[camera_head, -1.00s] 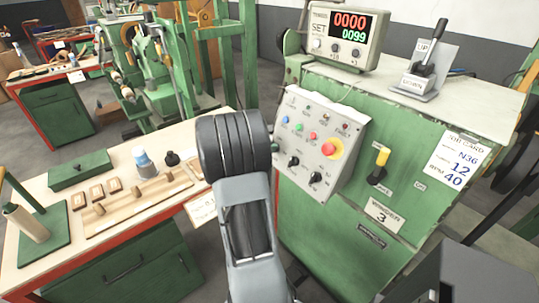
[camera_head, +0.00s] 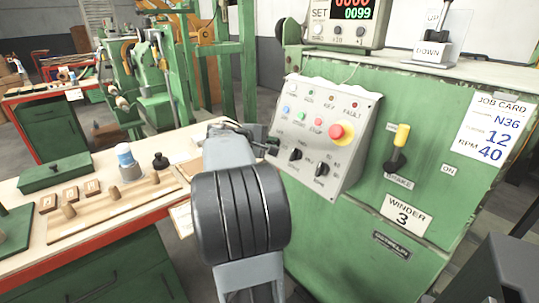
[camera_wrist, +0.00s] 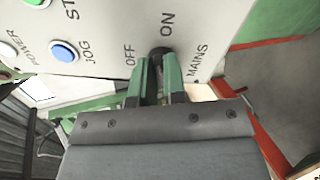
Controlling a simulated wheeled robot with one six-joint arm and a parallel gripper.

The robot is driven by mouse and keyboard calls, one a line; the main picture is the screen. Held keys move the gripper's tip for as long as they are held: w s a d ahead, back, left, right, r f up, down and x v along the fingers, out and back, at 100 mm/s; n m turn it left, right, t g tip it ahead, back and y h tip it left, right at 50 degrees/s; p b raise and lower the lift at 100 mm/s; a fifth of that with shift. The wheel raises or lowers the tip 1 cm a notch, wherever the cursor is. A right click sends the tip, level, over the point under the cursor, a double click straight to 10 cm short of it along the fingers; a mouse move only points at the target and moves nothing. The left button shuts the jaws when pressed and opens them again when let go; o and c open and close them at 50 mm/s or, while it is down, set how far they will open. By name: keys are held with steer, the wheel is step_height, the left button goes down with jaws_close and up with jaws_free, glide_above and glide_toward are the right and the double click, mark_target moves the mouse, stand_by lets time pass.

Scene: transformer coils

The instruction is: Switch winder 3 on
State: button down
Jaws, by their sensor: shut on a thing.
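Winder 3 is a green cabinet (camera_head: 430,150) with a "WINDER 3" plate (camera_head: 403,214) on its front. Its sloped grey control panel (camera_head: 355,112) carries buttons, lamps and black knobs. My gripper (camera_head: 270,144) is at the panel's lower left corner. In the wrist view my gripper's green fingers (camera_wrist: 160,75) are shut on the black mains knob (camera_wrist: 160,53), between the printed words OFF and ON. The fingers hide much of the knob, so I cannot tell its exact setting. In the head view my arm hides part of that corner.
A red emergency stop (camera_head: 336,131) and two more black knobs (camera_head: 295,154) are to the right on the panel. A yellow-topped brake lever (camera_head: 400,140) stands farther right. A wooden bench (camera_head: 110,225) with small parts is at the left. The blue jog button (camera_wrist: 64,52) is near the fingers.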

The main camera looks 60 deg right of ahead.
steer(key=shift+f+m+b, duration=0.25)
steer(key=shift+m+b, duration=1.35)
steer(key=shift+b, duration=0.25)
steer(key=shift+r, duration=0.1)
steer(key=c, duration=1.2)
jaws_free()
steer(key=shift+a, duration=0.1)
steer(key=p+v, duration=0.2)
steer(key=v, duration=1.1)
steer(key=shift+w+a+r, duration=0.15)
steer(key=shift+a+r, duration=0.05)
steer(key=shift+a, duration=0.1)
